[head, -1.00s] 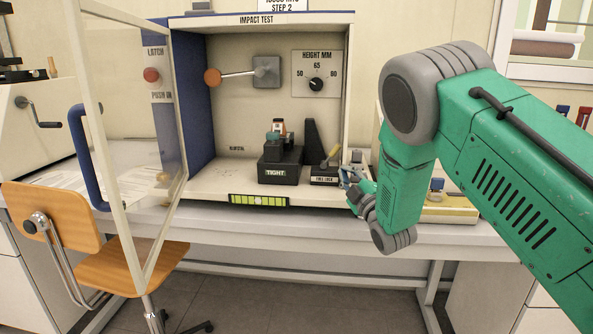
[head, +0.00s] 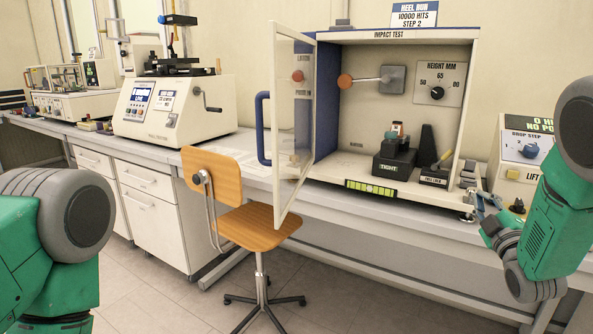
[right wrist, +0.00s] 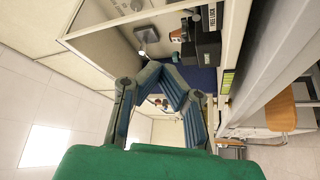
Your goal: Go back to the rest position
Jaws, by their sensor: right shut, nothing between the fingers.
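My right arm comes in at the right edge of the head view. Its gripper (head: 482,204) is at the front right corner of the impact test cabinet (head: 392,38), in front of the bench edge. In the right wrist view the fingers (right wrist: 165,72) are shut with nothing between them, and the cabinet shows beyond. My left arm (head: 50,240) shows only as a green and grey link at the lower left; its gripper is outside the view.
The cabinet's clear door (head: 293,120) stands open to the left. An orange chair (head: 215,185) stands before the bench. A white machine (head: 170,105) is at the left and a drop-step unit (head: 520,150) at the right, near my right arm. Floor (head: 330,300) shows in front.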

